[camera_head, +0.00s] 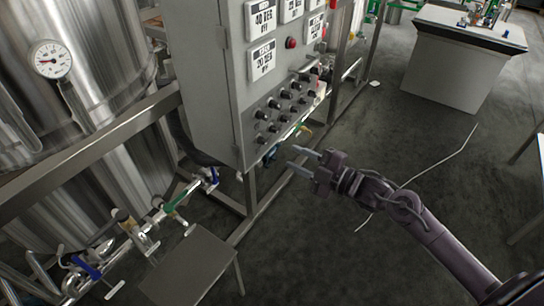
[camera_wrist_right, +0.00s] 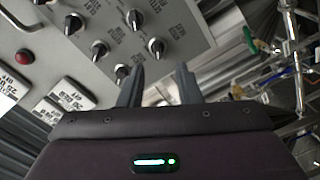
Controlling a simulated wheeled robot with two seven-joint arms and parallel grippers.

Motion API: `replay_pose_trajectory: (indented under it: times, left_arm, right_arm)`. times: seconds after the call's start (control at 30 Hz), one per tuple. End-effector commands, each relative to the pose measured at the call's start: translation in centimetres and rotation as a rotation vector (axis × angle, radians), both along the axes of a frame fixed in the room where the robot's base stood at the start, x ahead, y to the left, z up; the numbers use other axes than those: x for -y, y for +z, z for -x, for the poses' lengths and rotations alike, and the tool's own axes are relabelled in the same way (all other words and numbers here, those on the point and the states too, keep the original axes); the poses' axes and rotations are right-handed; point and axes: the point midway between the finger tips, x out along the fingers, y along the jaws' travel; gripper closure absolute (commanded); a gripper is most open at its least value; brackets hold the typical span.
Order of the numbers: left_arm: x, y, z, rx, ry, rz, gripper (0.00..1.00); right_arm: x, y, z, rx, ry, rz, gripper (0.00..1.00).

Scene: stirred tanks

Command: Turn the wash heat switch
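A grey control panel (camera_head: 252,125) carries rows of black rotary switches (camera_head: 284,95) on its lower part. The small labels are too small to read, so I cannot tell which switch is the wash heat one. My right gripper (camera_head: 292,157) is open and empty, below and to the right of the panel's switches in the head view. In the right wrist view its two fingers (camera_wrist_right: 160,74) are apart. One black switch (camera_wrist_right: 122,72) shows close by the left finger, and another switch (camera_wrist_right: 156,46) shows above the gap; contact is not visible. My left gripper is not in view.
A red button (camera_head: 291,43) and white display plates (camera_head: 262,60) are higher on the panel. Steel tanks (camera_head: 75,65) and pipes with valves stand at left. A small grey table (camera_head: 190,268) is at the lower left. The floor at right is mostly clear up to a white bench (camera_head: 447,75).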

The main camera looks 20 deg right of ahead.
Motion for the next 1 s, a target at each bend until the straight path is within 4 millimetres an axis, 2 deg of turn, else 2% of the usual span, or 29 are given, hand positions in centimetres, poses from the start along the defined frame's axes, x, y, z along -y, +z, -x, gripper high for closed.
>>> replay_pose_trajectory:
  times: [0.17,0.4,0.6,0.93,1.0]
  left_arm:
    - [0.1,0.2,-0.7,0.012,0.000,0.002,0.69]
    - [0.2,0.7,-1.2,0.019,0.001,0.003,0.69]
    - [0.3,0.8,-1.0,0.016,0.002,0.005,0.69]
    - [0.5,0.8,-0.8,0.013,0.002,0.006,0.69]
    - [0.5,0.8,-0.8,0.013,0.002,0.006,0.69]
  right_arm:
    - [-1.3,1.0,-0.9,0.025,0.018,0.006,0.69]
    - [-3.6,1.0,-3.9,0.023,0.017,0.004,0.69]
    - [-4.9,0.8,-5.6,0.020,0.015,0.004,0.69]
    - [-5.2,0.7,-5.9,0.019,0.015,0.007,0.69]
    - [-5.2,0.7,-5.9,0.019,0.015,0.007,0.77]
